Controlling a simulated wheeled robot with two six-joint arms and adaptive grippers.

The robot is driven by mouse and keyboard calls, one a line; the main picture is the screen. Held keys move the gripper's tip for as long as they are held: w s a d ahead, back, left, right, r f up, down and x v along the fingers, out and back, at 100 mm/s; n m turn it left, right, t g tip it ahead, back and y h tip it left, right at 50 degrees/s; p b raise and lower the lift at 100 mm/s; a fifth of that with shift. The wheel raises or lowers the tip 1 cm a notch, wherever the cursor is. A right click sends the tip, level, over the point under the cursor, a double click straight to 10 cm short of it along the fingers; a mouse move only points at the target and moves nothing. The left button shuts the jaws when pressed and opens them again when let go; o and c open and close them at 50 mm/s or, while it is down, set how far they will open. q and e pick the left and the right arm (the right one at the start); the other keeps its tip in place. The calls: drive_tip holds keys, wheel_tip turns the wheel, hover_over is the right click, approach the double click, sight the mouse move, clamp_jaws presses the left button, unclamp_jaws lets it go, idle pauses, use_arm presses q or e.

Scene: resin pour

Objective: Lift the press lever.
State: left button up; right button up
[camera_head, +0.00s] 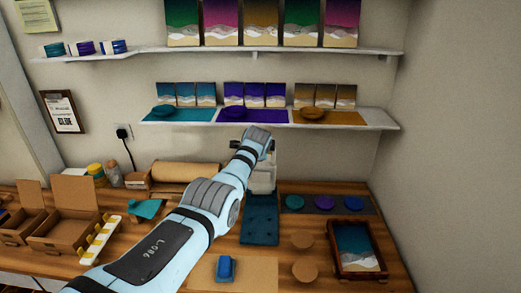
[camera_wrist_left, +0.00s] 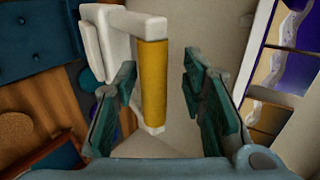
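The white press (camera_head: 263,180) stands at the back of the bench, partly hidden behind my left arm in the head view. Its lever shows in the left wrist view as a white arm ending in a yellow grip (camera_wrist_left: 153,80). My left gripper (camera_wrist_left: 160,66) is open, with one dark green finger on each side of the yellow grip. I see a gap on the right side; contact on the left side cannot be told. In the head view the fingers are mostly hidden by my wrist. My right gripper is not in view.
A shelf (camera_head: 390,124) with panels and dishes is just above and behind my left wrist. A teal mat (camera_head: 260,222) lies before the press. A framed picture (camera_head: 357,248) and round discs (camera_head: 305,271) are to the right, cardboard boxes (camera_head: 65,215) to the left.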

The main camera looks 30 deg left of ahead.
use_arm(q)
drive_tip(key=v, duration=1.2)
drive_tip(key=shift+w, duration=0.1)
